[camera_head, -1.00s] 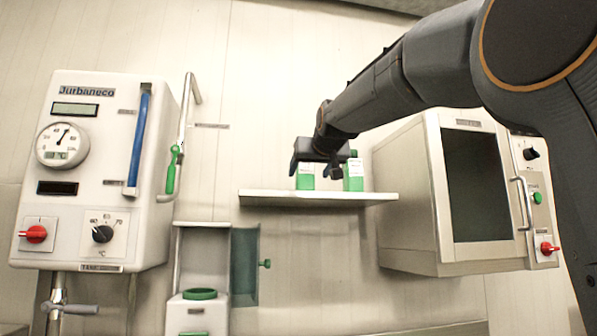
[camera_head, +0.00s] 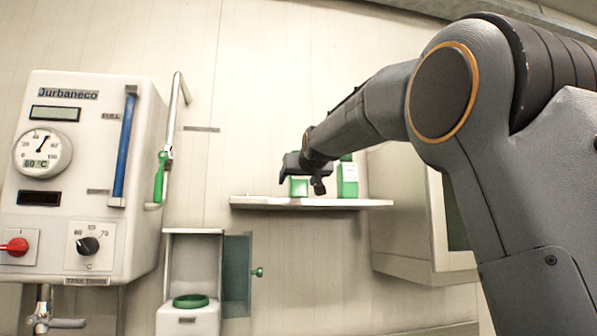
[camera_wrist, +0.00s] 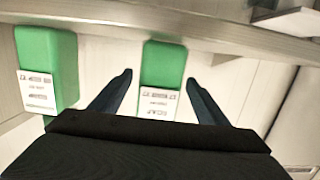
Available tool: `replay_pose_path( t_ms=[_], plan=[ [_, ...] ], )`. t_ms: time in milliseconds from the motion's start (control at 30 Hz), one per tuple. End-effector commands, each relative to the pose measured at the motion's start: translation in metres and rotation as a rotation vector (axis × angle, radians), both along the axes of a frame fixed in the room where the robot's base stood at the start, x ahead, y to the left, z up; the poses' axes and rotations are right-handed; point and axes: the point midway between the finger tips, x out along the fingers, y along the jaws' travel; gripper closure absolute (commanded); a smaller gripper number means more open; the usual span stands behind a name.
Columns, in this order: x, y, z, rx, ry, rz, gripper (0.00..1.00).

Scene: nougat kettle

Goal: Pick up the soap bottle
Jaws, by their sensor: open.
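Two green bottles with white labels stand side by side on a white shelf (camera_head: 330,203). Which one is the soap bottle, I cannot tell. In the head view my gripper (camera_head: 301,181) is in front of the left bottle (camera_head: 299,188) and hides much of it. The right bottle (camera_head: 347,180) stands clear beside it. In the wrist view my gripper (camera_wrist: 159,78) is open, and one bottle (camera_wrist: 162,66) appears in the gap between its fingers. The other bottle (camera_wrist: 47,65) is to the left, outside the fingers. I see no grip, and how deep the fingers reach is unclear.
A white-and-grey oven-like cabinet (camera_head: 400,210) stands right of the shelf, partly hidden by my arm. A panel with a dial (camera_head: 42,150) is at left. Below the shelf is an open box with a green ring (camera_head: 190,301).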

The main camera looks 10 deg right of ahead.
Motion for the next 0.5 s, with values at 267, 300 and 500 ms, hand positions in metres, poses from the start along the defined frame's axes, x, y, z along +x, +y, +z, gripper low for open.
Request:
replay_pose_path(
  t_ms=[267, 300, 500],
  plan=[
    [0.0080, -0.0016, -0.0023, 0.000, 0.001, -0.002, 0.31],
    [0.0079, -0.0016, -0.0024, 0.000, 0.001, -0.002, 0.31],
    [0.0078, -0.0014, -0.0024, 0.000, 0.001, -0.002, 0.53]
  ],
)
